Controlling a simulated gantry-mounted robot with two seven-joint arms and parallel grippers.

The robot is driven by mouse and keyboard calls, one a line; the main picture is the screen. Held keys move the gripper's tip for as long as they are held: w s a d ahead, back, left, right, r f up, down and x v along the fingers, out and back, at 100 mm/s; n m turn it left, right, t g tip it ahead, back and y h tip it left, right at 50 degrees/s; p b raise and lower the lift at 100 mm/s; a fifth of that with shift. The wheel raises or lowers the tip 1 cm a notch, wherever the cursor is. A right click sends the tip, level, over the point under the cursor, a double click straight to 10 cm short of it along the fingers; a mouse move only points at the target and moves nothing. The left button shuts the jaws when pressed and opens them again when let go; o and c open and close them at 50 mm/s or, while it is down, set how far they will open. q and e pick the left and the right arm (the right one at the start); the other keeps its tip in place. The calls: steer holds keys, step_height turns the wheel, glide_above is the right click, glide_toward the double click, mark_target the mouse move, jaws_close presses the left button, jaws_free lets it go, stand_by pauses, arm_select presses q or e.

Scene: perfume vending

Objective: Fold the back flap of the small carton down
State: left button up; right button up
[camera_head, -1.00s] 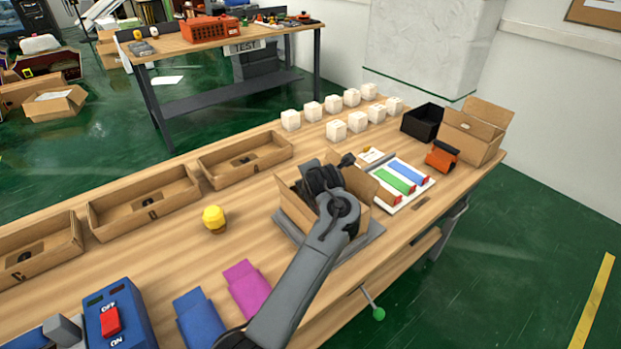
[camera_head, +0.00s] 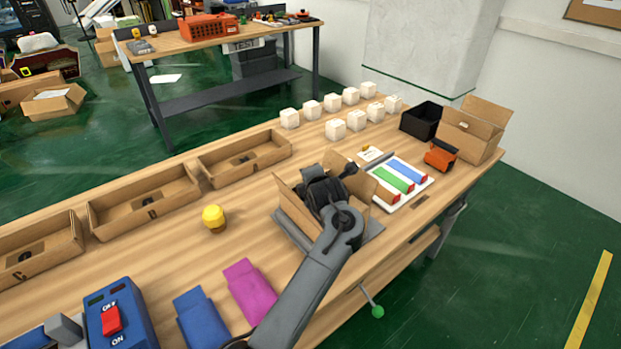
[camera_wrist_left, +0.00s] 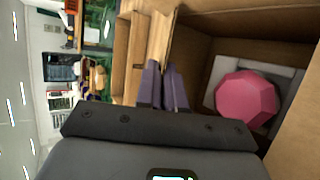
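The small brown carton (camera_head: 297,212) stands open on a grey plate (camera_head: 370,230) on the table. Its flaps stand up around the opening, including a right one (camera_head: 361,181) and one at the back (camera_head: 336,162). In the left wrist view the carton wall (camera_wrist_left: 250,22) surrounds a pink faceted object (camera_wrist_left: 247,99) in a pale insert. My left gripper (camera_head: 322,182) is over the carton and hides part of its opening. Its two fingers (camera_wrist_left: 164,88) are close together, beside the carton's edge, with no object visible between them. Whether they touch a flap is unclear. My right gripper is out of view.
Right of the carton is a white tray (camera_head: 412,170) with coloured strips. A yellow-topped item (camera_head: 213,217), open brown trays (camera_head: 145,205), blue (camera_head: 200,322) and magenta (camera_head: 250,290) pieces, and a switch box (camera_head: 118,318) lie left. White cubes (camera_head: 335,129) stand behind.

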arm_select(q)
steer(key=o, duration=0.3)
steer(key=shift+r, duration=0.55)
steer(key=s+d+r+p, duration=0.1)
steer(key=d+r, duration=0.2)
steer(key=s+d+r+p, duration=0.2)
steer(key=d+r, duration=0.1)
steer(key=d, duration=0.1)
steer(key=s+d+r+p, duration=0.2)
steer(key=d+r, duration=0.1)
steer(key=shift+s+d+r, duration=0.15)
steer(key=shift+s+r, duration=0.1)
steer(key=shift+r, duration=0.15)
